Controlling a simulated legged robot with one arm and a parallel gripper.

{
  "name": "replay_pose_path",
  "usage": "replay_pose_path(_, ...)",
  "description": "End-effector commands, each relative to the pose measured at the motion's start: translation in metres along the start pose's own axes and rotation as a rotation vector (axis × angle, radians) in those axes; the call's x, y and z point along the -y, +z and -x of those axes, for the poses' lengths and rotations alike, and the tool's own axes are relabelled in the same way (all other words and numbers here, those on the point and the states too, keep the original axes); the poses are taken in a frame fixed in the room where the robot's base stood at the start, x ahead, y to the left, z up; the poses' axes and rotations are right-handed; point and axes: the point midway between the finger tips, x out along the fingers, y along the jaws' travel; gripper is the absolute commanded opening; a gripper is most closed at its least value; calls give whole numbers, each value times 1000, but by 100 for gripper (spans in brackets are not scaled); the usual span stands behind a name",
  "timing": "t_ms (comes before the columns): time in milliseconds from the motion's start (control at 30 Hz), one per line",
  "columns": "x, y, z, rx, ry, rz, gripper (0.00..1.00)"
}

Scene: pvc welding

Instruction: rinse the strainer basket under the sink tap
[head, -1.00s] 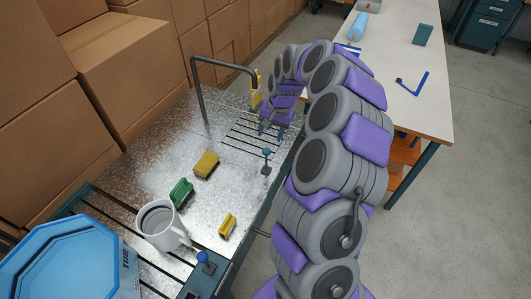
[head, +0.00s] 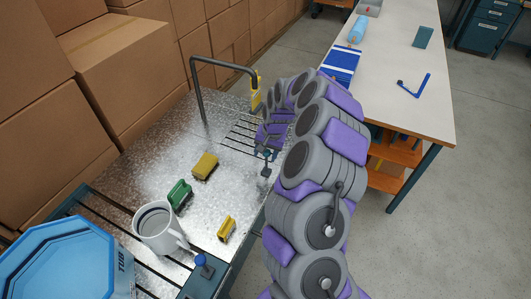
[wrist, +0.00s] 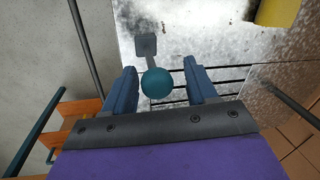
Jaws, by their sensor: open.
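The tap is a grey bent pipe (head: 200,95) rising at the back of the metal sink top, its spout ending over a slotted drain area (head: 240,135). A short lever with a teal ball (wrist: 157,83) stands at the right edge of that top. My gripper (wrist: 159,63) is open, with its two blue fingers on either side of the ball, and small gaps show on both sides. The head view shows my gripper (head: 265,149) at this lever, partly hidden by my arm. I cannot clearly make out a strainer basket in either view.
A white mug (head: 158,228), a green block (head: 179,194), a yellow block (head: 205,165) and a smaller yellow block (head: 226,228) sit on the metal top. A blue tub (head: 62,268) and a blue-knobbed lever (head: 202,262) are at the front. Cardboard boxes (head: 120,60) wall the back.

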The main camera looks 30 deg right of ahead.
Motion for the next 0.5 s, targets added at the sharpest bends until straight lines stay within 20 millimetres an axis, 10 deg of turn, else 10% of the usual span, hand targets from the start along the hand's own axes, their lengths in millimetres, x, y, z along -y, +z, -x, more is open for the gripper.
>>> replay_pose_path(500, 1, 1, 0, -1, 1, 0, 11)
